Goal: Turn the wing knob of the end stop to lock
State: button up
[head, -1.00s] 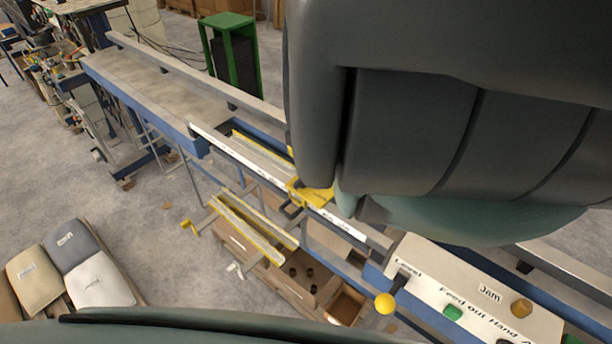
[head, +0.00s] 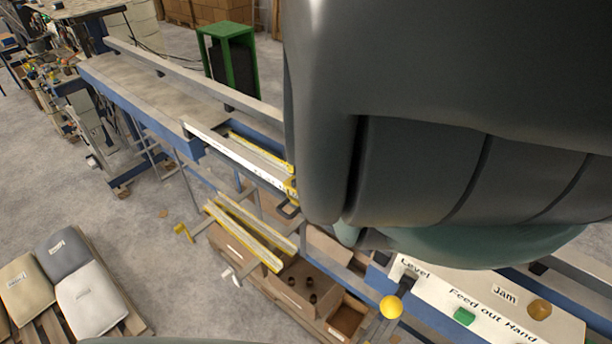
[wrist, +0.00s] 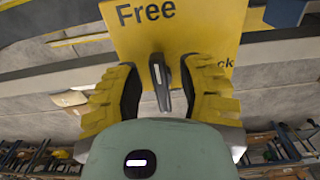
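The end stop's yellow plate (wrist: 200,28) fills the upper middle of the wrist view, with "Free" on it and a partly covered word ending in "ck". The dark wing knob (wrist: 160,82) stands in front of the plate, its wing pointing roughly up and down in the picture. My gripper (wrist: 158,90) has its two yellow ribbed fingers on either side of the knob. Gaps show between the knob and both fingers, so it is open. In the head view my arm hides the gripper and most of the end stop; only a yellow edge (head: 291,188) shows.
The long rail (head: 238,158) of the machine runs across the head view. A control panel (head: 480,300) with a yellow ball lever (head: 391,307) stands at lower right.

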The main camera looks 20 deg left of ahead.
grip_shut()
jog(key=shift+m, duration=0.3)
jog(key=m, duration=0.1)
jog(key=m+b, duration=0.1)
jog(key=shift+d+f+m, duration=0.15)
jog(key=shift+d+m, duration=0.15)
jog(key=shift+m, duration=0.1)
jog(key=m+b, duration=0.2)
jog(key=b, duration=0.1)
jog(key=shift+d+f+m, duration=0.15)
jog(key=shift+f+m, duration=0.05)
jog(key=shift+m, duration=0.1)
jog(key=m+b, duration=0.2)
jog(key=shift+s+r+m, duration=0.15)
jog(key=shift+s+m, duration=0.1)
jog(key=shift+m, duration=0.15)
jog(key=m, duration=0.1)
jog(key=m+b, duration=0.1)
jog(key=m, duration=0.1)
jog(key=shift+s+r+m, duration=0.1)
jog(key=shift+s+m, duration=0.15)
jog(key=shift+m, duration=0.05)
jog(key=m, duration=0.1)
jog(key=m+b, duration=0.1)
jog(key=m, duration=0.3)
jog(key=shift+s+b, duration=0.3)
jog(key=shift+b, duration=0.1)
jog(key=shift+m, duration=0.4)
